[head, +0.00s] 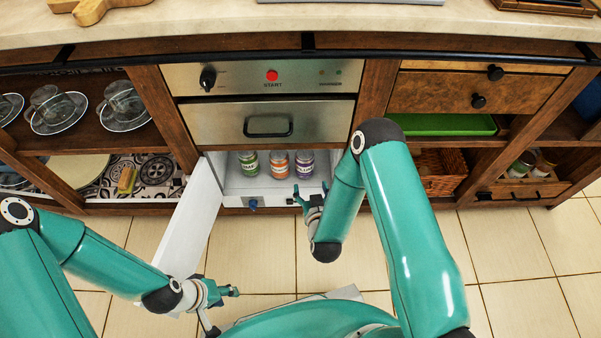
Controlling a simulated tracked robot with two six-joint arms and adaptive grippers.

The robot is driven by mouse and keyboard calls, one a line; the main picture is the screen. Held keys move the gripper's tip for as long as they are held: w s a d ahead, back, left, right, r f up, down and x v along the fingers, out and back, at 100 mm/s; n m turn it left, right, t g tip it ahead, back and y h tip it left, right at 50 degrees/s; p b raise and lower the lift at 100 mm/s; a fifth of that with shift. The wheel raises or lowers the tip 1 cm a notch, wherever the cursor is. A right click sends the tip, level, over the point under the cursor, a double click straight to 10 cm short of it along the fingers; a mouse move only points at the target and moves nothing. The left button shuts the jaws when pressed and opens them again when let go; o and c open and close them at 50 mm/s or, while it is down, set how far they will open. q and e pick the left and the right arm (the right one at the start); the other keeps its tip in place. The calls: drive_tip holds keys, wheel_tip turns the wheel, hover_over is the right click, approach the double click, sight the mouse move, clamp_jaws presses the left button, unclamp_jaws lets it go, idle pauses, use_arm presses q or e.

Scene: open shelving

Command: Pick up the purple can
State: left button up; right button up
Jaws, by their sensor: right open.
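The purple can (304,164) stands upright at the right end of a row of three cans in a low white compartment (232,184). Its front faces me and nothing covers it. My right gripper (310,193) is open and empty, just in front of and below the purple can, near the compartment's front edge; it appears apart from the can. My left gripper (224,308) is low over the floor, in front of the open white door, with its fingers spread and nothing between them.
An orange can (277,164) stands close beside the purple one, with a green can (249,164) further left. The open white door (186,232) swings out at left. A wooden post (376,92) bounds the right. A wicker basket (441,172) sits further right.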

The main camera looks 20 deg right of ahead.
sight(305, 166)
drive_tip(key=b+x, duration=0.3)
drive_tip(key=x, duration=0.8)
drive_tip(key=shift+w+f, duration=0.1)
drive_tip(key=shift+w, duration=0.2)
drive_tip(key=b+x, duration=0.3)
drive_tip(key=x, duration=0.1)
drive_tip(key=shift+w+d+f, duration=0.15)
drive_tip(key=shift+w+f, duration=0.05)
drive_tip(key=shift+f, duration=0.05)
drive_tip(key=shift+w, duration=0.4)
drive_tip(key=c, duration=1.1)
drive_tip(key=shift+c, duration=0.3)
drive_tip(key=shift+r, duration=0.1)
